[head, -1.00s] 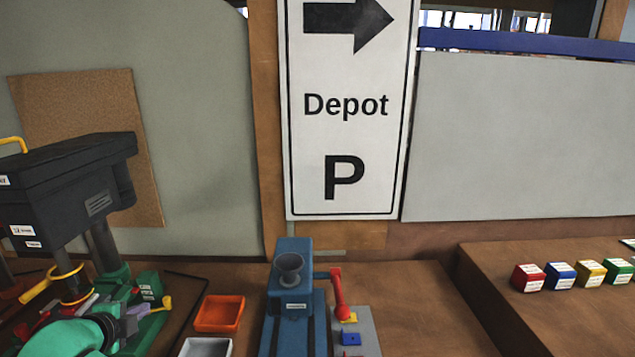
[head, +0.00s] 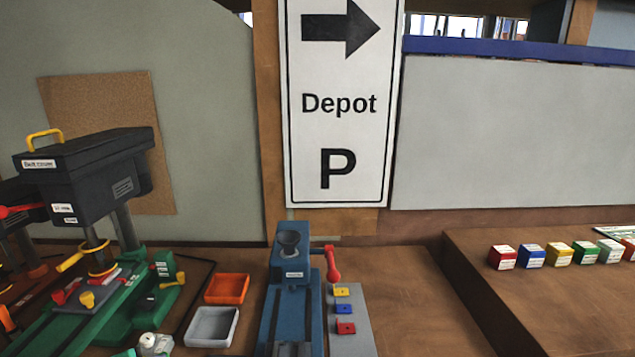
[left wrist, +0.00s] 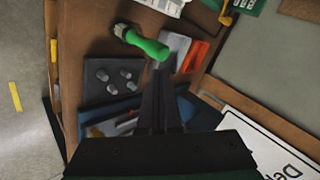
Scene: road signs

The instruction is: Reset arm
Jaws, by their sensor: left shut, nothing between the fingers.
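My left gripper (left wrist: 162,75) shows in the left wrist view as a pair of long dark fingers pointing up the picture. It is shut and empty. Its tips appear close to a green-handled item (left wrist: 145,42) and a grey tray (left wrist: 177,42), but I cannot tell how far above them it is. In the head view no gripper can be made out. My right gripper is in neither view.
A black drill press (head: 85,175) stands at the left on a green base. An orange tray (head: 227,288), a grey tray (head: 211,327) and a blue machine (head: 290,300) stand on the bench. Coloured blocks (head: 558,254) line a raised right surface. A Depot sign (head: 338,150) hangs behind.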

